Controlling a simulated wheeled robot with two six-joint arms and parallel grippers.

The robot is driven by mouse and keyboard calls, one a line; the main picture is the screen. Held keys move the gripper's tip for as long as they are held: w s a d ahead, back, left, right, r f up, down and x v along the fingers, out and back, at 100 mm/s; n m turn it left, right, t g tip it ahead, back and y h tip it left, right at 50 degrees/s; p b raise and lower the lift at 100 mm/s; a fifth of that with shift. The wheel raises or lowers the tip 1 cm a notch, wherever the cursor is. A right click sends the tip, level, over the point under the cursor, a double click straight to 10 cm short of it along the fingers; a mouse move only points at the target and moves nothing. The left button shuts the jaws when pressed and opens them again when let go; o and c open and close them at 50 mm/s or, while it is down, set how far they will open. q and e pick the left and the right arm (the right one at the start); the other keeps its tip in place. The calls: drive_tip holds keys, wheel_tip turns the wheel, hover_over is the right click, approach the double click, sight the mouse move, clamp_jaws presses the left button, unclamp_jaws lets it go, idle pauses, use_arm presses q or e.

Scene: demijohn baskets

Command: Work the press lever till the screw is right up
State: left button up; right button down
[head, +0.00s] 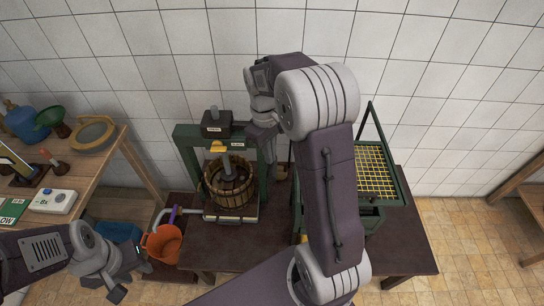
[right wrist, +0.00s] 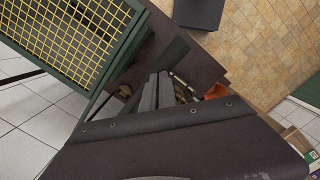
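The press has a green frame (head: 188,147) with a dark head block (head: 216,125) on top. A pale upright screw (head: 214,109) shows above the block, and a slatted wooden basket (head: 229,183) stands below. My right arm reaches across the table, and its gripper (head: 262,140) is just right of the head block. Its fingers show as two close grey bars in the right wrist view (right wrist: 157,92); I cannot tell whether anything is between them. The lever is not clearly visible near my right gripper. My left gripper (head: 128,275) is open and empty at lower left, away from the press.
A green stand with a yellow grid (head: 374,168) is right of my right arm. An orange jug (head: 163,244) is left of the press. A wooden bench (head: 84,162) at left holds a blue demijohn, a green funnel and a scale. Tiled wall lies behind.

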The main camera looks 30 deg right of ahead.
drive_tip(key=shift+w+r, duration=0.1)
drive_tip(key=shift+r, duration=0.15)
drive_tip(key=w+p, duration=0.1)
drive_tip(key=p, duration=0.1)
drive_tip(key=w+a+p, duration=0.1)
drive_tip(key=shift+w+r, duration=0.3)
drive_tip(key=shift+w, duration=0.05)
drive_tip(key=shift+r, duration=0.1)
wheel_tip(320, 180, up, 9)
drive_tip(key=shift+w+b, duration=0.35)
drive_tip(key=shift+w, duration=0.1)
drive_tip(key=shift+a, duration=0.1)
